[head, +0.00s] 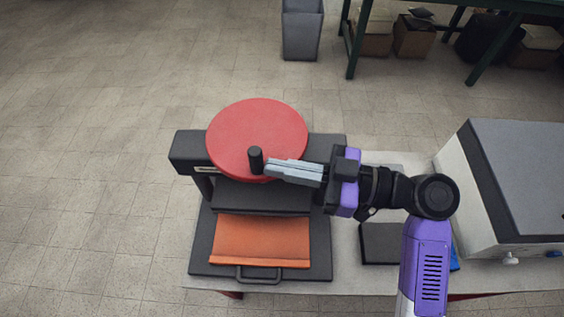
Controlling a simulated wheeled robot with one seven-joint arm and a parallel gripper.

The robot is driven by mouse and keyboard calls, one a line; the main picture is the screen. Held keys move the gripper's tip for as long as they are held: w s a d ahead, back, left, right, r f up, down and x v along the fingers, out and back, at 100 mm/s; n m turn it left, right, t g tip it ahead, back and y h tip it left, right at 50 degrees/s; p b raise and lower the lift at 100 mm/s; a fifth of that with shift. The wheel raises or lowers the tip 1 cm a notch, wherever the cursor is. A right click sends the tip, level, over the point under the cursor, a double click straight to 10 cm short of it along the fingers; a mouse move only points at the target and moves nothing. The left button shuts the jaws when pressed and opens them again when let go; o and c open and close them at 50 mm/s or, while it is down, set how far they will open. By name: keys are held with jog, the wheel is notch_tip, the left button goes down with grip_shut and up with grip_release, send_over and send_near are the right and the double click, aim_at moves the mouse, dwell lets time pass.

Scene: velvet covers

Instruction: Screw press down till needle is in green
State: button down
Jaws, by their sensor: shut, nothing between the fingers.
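The screw press stands on the table, with a large red round handwheel (258,132) on top and a black upright knob (256,160) at the wheel's near edge. Its black base plate (204,258) carries an orange piece (262,240) in front of the dark pressing plate (262,197). My gripper (268,170) reaches in from the right, with its grey fingers shut and their tips close beside the knob. I cannot tell whether the tips touch the knob. No needle or green zone is visible from this view.
A white and grey machine (520,180) stands on the table at right. A dark flat box (392,243) lies under my arm. A grey bin (302,30) and a green-framed table (356,45) with boxes stand behind. The floor at left is clear.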

jog(key=shift+a, duration=0.1)
jog(key=shift+s+a+b, duration=0.1)
jog(key=shift+a+b, duration=0.6)
jog(key=shift+b, duration=0.2)
